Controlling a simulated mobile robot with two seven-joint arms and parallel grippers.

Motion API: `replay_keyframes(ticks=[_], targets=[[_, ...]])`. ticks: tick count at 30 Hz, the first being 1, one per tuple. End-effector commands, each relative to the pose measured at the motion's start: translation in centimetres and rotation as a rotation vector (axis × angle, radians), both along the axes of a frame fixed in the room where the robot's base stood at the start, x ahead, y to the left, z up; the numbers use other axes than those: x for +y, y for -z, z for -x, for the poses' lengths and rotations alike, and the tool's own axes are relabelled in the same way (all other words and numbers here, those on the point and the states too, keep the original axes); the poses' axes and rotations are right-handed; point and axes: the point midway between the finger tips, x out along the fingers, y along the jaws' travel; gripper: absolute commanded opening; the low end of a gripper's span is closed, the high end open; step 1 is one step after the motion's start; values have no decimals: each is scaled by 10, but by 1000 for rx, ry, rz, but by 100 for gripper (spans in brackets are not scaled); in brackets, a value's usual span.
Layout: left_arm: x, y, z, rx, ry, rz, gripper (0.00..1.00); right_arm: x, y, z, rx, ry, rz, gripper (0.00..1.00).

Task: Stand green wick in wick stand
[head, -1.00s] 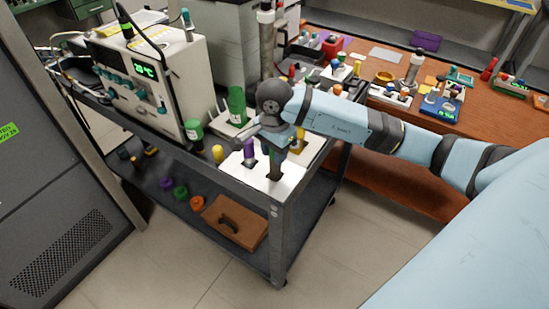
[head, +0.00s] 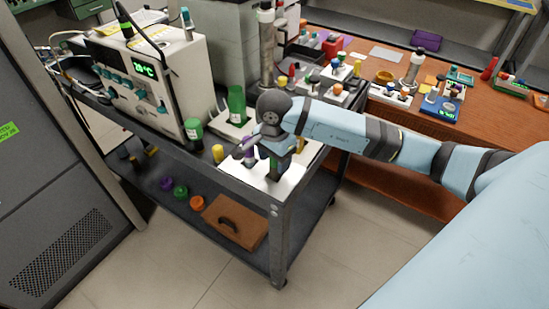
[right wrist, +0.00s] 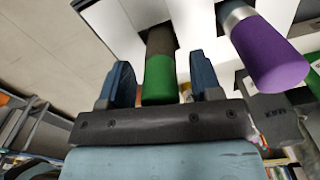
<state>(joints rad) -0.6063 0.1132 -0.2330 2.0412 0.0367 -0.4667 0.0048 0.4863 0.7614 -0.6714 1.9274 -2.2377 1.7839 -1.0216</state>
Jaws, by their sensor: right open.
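The green wick (right wrist: 160,82) has a green top and a dark lower part that enters a slot in a white stand (right wrist: 108,22). In the head view the white stand (head: 288,184) sits at the near corner of the cart, with the wick mostly behind my gripper. My right gripper (head: 275,152) is low over it. In the right wrist view the open fingers (right wrist: 161,80) are on either side of the green top, with a gap visible on both sides. My left gripper is not in view.
A purple-topped piece (right wrist: 268,52) stands close beside the right finger. On the cart are a yellow piece (head: 218,153), green bottles (head: 236,103) and a white instrument (head: 170,85). The lower shelf holds a brown block (head: 236,221). A wooden bench (head: 385,62) is behind.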

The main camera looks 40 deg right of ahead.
Motion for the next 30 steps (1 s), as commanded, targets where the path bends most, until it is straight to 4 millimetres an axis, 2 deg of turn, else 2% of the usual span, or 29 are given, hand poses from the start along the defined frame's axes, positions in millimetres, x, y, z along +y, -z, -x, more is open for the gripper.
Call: replay_keyframes(ticks=[1,5,12,18,23,30], targets=[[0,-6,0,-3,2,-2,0,0,-5,0,0,1,-1,59],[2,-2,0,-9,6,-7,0,0,-23,-1,-4,-1,1,59],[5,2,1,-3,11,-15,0,0,-76,-1,-5,-1,2,59],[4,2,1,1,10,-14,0,0,-109,-1,-3,0,0,59],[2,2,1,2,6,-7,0,0,-121,0,-1,0,0,59],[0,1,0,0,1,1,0,0,-122,0,0,0,0,59]])
